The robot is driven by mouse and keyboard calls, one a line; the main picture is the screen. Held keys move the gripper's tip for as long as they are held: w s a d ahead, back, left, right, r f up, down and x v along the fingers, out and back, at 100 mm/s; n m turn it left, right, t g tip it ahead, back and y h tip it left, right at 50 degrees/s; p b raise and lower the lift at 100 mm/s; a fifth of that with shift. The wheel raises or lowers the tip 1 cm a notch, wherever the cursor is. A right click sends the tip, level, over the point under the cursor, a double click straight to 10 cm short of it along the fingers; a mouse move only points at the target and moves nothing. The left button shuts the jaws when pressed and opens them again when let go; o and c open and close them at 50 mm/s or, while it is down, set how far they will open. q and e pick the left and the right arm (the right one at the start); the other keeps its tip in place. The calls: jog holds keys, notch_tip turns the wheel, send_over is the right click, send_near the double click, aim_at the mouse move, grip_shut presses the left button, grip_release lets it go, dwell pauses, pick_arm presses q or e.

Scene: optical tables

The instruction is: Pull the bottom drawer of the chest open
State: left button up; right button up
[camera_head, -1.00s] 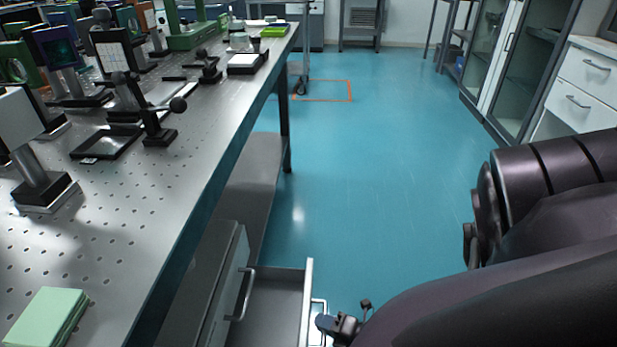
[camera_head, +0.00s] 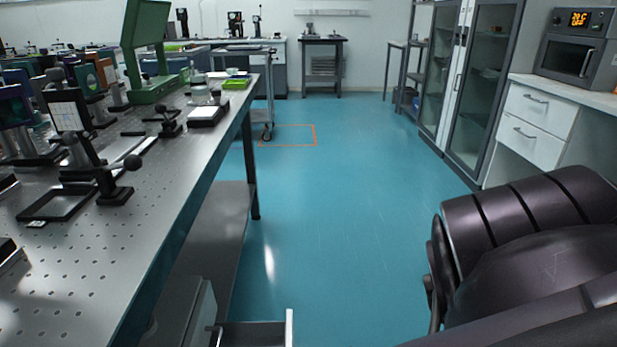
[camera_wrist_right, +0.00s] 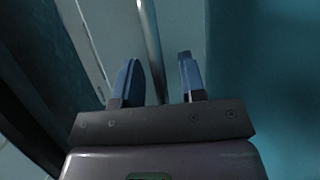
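The grey chest (camera_head: 200,318) stands under the table at the bottom of the head view, mostly cut off. One of its drawers (camera_head: 262,335) stands out past the chest face, with the pale top of its front panel (camera_head: 289,328) showing. I cannot tell from this view which drawer it is. In the right wrist view, my right gripper (camera_wrist_right: 158,80) is open. Its two blue fingers are apart, with a thin metal handle bar (camera_wrist_right: 149,40) running between them and a pale drawer front (camera_wrist_right: 90,40) to the left. Contact with the bar is unclear. My left gripper is not in view.
The perforated optical table (camera_head: 80,290) fills the left, crowded with optical mounts. Clear blue floor (camera_head: 330,220) lies to its right. Glass-door cabinets (camera_head: 480,90) and a white drawer unit (camera_head: 535,130) line the right side.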

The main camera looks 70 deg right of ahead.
pick_arm(q)
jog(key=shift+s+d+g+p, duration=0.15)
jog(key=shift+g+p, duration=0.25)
jog(key=shift+p, duration=0.5)
pick_arm(e)
jog(key=s+r, duration=0.2)
jog(key=s, duration=0.8)
jog(key=shift+s, duration=0.3)
